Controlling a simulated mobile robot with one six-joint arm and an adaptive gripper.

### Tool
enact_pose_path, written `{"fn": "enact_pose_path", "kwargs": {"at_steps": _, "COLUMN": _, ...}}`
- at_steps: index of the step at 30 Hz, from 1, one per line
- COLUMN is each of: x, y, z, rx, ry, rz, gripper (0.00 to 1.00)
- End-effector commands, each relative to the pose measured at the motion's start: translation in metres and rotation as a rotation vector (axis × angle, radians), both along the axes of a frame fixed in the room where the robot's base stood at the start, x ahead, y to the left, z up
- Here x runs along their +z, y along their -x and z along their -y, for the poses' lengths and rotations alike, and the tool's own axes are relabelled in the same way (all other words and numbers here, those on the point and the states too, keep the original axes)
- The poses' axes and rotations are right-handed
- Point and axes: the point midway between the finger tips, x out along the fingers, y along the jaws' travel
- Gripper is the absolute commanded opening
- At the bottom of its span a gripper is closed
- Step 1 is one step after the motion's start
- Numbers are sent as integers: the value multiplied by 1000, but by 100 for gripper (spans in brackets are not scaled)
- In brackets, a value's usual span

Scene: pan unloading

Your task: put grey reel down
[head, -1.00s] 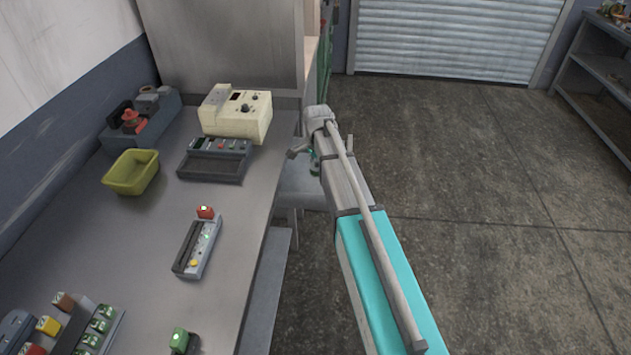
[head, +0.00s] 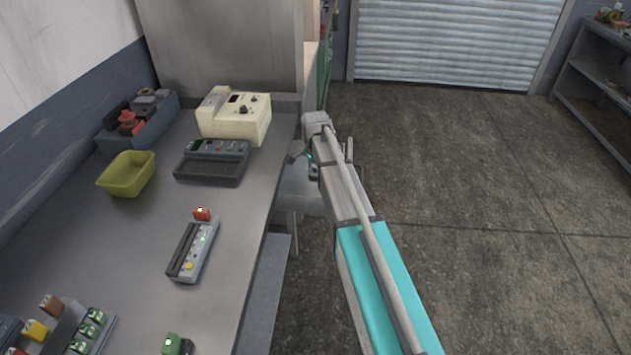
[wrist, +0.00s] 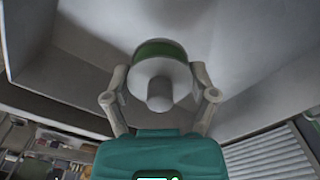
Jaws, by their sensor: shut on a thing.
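My gripper (wrist: 160,82) is shut on the grey reel (wrist: 158,72), which has a pale round face, a central stub and a green band. In the wrist view one finger is on each side of it. In the head view my arm reaches past the right edge of the workbench, and my gripper (head: 322,155) is mostly hidden behind its links. The reel cannot be made out clearly there. Whether it touches any surface cannot be told.
The workbench (head: 130,240) holds a yellow-green bin (head: 127,175), a dark tray device (head: 212,165), a cream instrument box (head: 233,117) and a grey button panel (head: 192,252). A shutter door (head: 445,40) and open floor lie beyond on the right.

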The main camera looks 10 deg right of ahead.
Motion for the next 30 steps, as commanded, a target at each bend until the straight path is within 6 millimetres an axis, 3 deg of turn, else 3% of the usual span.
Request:
{"fn": "enact_pose_path", "kwargs": {"at_steps": 1, "x": -9, "y": 1, "z": 0, "rx": 0, "ry": 0, "rz": 0, "gripper": 26}}
{"fn": "enact_pose_path", "kwargs": {"at_steps": 8, "x": -24, "y": 1, "z": 0, "rx": 0, "ry": 0, "rz": 0, "gripper": 26}}
{"fn": "enact_pose_path", "kwargs": {"at_steps": 26, "x": -30, "y": 1, "z": 0, "rx": 0, "ry": 0, "rz": 0, "gripper": 26}}
{"fn": "enact_pose_path", "kwargs": {"at_steps": 27, "x": -29, "y": 1, "z": 0, "rx": 0, "ry": 0, "rz": 0, "gripper": 80}}
{"fn": "enact_pose_path", "kwargs": {"at_steps": 30, "x": -29, "y": 1, "z": 0, "rx": 0, "ry": 0, "rz": 0, "gripper": 98}}
